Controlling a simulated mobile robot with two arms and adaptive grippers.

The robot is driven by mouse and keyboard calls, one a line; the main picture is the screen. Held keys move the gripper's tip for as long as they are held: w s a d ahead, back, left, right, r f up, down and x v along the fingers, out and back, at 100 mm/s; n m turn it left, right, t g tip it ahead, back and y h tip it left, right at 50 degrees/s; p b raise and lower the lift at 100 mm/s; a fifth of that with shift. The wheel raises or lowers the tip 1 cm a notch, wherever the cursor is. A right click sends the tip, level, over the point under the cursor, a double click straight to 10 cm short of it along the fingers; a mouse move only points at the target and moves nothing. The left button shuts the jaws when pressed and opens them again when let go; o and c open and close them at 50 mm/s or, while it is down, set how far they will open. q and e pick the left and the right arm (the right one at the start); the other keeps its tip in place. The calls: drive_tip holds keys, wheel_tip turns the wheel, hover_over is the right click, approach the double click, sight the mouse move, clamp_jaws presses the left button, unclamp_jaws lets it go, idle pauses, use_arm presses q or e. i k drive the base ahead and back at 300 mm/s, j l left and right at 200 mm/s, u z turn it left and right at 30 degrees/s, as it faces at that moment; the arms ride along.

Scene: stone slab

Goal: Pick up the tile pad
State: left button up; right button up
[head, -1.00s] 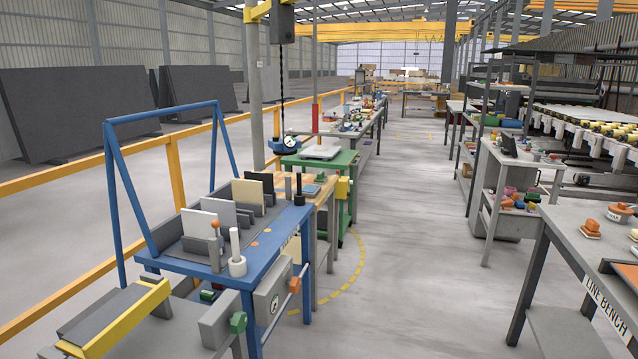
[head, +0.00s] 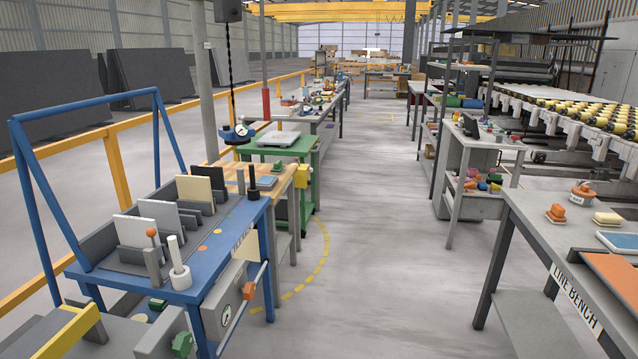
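I cannot tell for sure which thing is the tile pad. A flat blue-grey pad (head: 620,241) lies on the line bench (head: 540,228) at the right edge, partly cut off by the frame. Near it are a cream block (head: 607,219), an orange-topped pad (head: 555,213) and another orange piece on a pale base (head: 582,192). Another small blue-grey flat piece (head: 265,181) lies on the wooden-topped table at left centre. Neither of my grippers is in view.
A blue-framed rack table (head: 215,250) with upright slabs stands at the left, with a green cart (head: 290,148) beyond it. A grey shelf cart (head: 470,148) and a roller line (head: 580,115) stand at the right. The grey aisle floor (head: 385,250) between is clear.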

sight(278, 169)
drive_tip(key=i+z, duration=0.3)
drive_tip(key=i, duration=2.2)
drive_tip(key=i+l+u, duration=0.1)
drive_tip(key=i+u, duration=0.25)
drive_tip(key=i, duration=0.2)
drive_tip(key=i+l+u, duration=0.35)
drive_tip(key=i, duration=0.2)
drive_tip(key=i+l+u, duration=0.3)
drive_tip(key=i, duration=0.25)
